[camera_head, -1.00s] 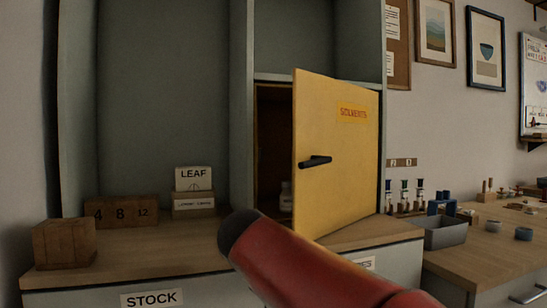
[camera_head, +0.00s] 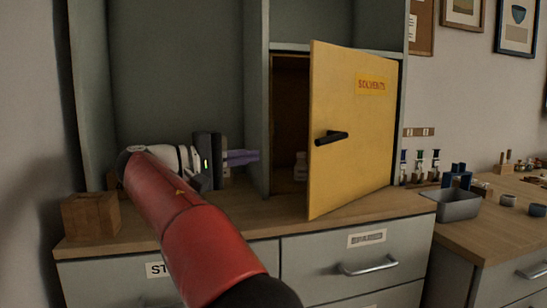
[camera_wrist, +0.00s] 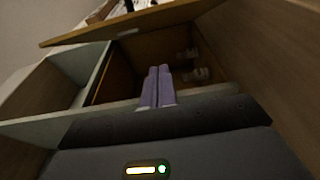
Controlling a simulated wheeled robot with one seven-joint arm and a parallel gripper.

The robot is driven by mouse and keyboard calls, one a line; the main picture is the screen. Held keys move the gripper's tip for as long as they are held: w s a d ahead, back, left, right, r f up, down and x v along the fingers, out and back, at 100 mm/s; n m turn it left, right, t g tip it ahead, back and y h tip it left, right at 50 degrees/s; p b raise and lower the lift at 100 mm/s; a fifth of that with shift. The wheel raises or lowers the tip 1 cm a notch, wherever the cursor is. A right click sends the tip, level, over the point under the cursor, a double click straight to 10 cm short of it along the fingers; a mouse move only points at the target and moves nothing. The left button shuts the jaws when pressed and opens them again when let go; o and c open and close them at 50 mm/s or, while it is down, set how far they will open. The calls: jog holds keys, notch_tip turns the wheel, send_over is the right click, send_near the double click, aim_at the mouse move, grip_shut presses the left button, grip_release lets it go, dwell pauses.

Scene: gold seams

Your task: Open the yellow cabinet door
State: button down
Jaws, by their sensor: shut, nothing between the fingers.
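The yellow cabinet door (camera_head: 355,165), labelled SOLVENTS, stands partly open, hinged on its right side. Its black handle (camera_head: 332,138) faces outward and nothing holds it. The dark cabinet interior (camera_head: 290,110) shows to the left of the door, with a small pale bottle (camera_head: 301,166) inside. My gripper (camera_head: 250,156) is shut and empty, with its purple fingers pointing right, in front of the upright left of the cabinet opening. In the wrist view the shut fingers (camera_wrist: 158,88) point toward the open cabinet, and the door's edge (camera_wrist: 130,22) runs across the top.
A wooden block (camera_head: 90,215) stands at the left of the counter. Drawers with a metal handle (camera_head: 368,266) lie below. A grey bin (camera_head: 452,204) and small bottles stand on the bench to the right. The upright (camera_head: 257,100) stands close to my fingers.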

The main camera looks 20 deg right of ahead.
jog(key=s+d, duration=0.1)
jog(key=d, duration=1)
jog(key=shift+s+b, duration=0.3)
jog(key=shift+s, duration=0.1)
